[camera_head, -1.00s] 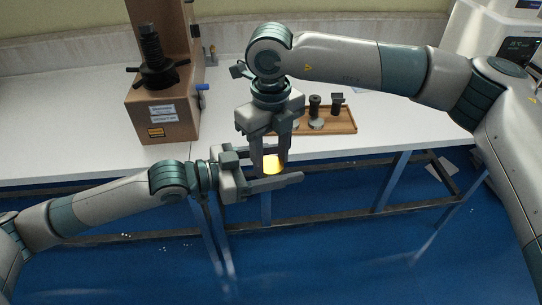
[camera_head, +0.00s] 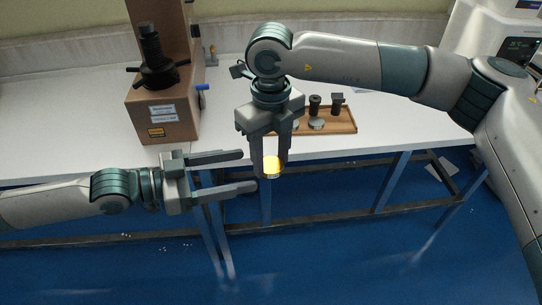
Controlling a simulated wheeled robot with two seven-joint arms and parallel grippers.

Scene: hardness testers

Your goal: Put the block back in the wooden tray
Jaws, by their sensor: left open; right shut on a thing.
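A round, shiny yellow block (camera_head: 272,167) is held between the fingertips of my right gripper (camera_head: 271,172), which points down in front of the table's front edge. My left gripper (camera_head: 250,172) is open and empty just left of the block, its fingers pointing right. The wooden tray (camera_head: 343,122) lies on the white table behind and to the right of my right gripper. Its left part is hidden by that gripper. Several dark and metal pieces stand in the tray.
A brown hardness tester (camera_head: 165,117) with a black screw stands on the white table (camera_head: 60,120) at the left. A white machine with a display (camera_head: 517,45) is at the far right. The tabletop right of the tray is mostly clear.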

